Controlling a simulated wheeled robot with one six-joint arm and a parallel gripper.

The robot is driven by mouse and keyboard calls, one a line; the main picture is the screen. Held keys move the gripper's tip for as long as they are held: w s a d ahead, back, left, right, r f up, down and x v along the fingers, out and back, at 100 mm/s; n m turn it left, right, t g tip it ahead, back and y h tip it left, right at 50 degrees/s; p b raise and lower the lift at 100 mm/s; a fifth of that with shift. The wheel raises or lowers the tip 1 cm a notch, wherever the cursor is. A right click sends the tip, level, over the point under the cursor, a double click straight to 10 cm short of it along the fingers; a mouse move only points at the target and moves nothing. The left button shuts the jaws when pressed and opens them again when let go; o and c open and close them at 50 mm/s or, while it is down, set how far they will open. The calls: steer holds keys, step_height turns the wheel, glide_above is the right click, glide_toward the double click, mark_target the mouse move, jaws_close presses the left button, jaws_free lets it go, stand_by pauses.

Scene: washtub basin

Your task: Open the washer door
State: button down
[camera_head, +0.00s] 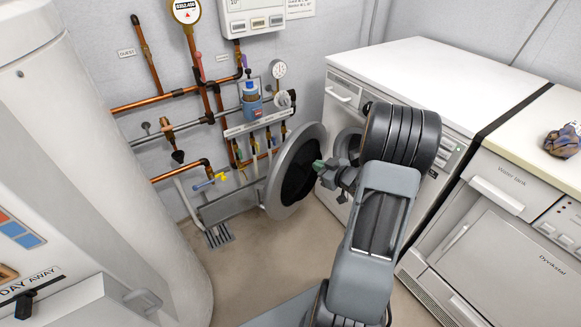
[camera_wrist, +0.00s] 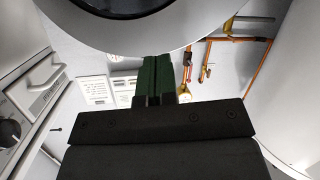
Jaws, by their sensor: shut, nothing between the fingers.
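The washer (camera_head: 393,75) is a white front-loader with a white top, right of centre in the head view. Its round door (camera_head: 290,190), a grey ring with a dark centre, stands swung out wide to the left of the washer front. In the wrist view the door's pale rim (camera_wrist: 185,38) fills the top. My gripper (camera_head: 320,167) is at the door's right side, by its inner face, with green fingertips shut and empty. The fingers (camera_wrist: 155,78) point toward the rim in the wrist view; I cannot tell whether they touch it. My arm hides much of the washer's front.
Copper pipes (camera_head: 160,98) and valves line the wall behind the door. A large white cylinder (camera_head: 110,150) stands at the left. A second white appliance (camera_head: 510,215) is at the right, with a crumpled cloth (camera_head: 562,141) on its top.

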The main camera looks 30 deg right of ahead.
steer(key=s+f+t+y, duration=0.1)
steer(key=s+f+y, duration=0.1)
steer(key=s+y, duration=0.2)
steer(key=y+b, duration=0.1)
steer(key=b, duration=0.2)
glide_toward(285, 162)
steer(key=shift+n+t, duration=0.3)
steer(key=x, duration=0.7)
steer(key=shift+w+a, duration=0.15)
steer(key=shift+a, duration=0.15)
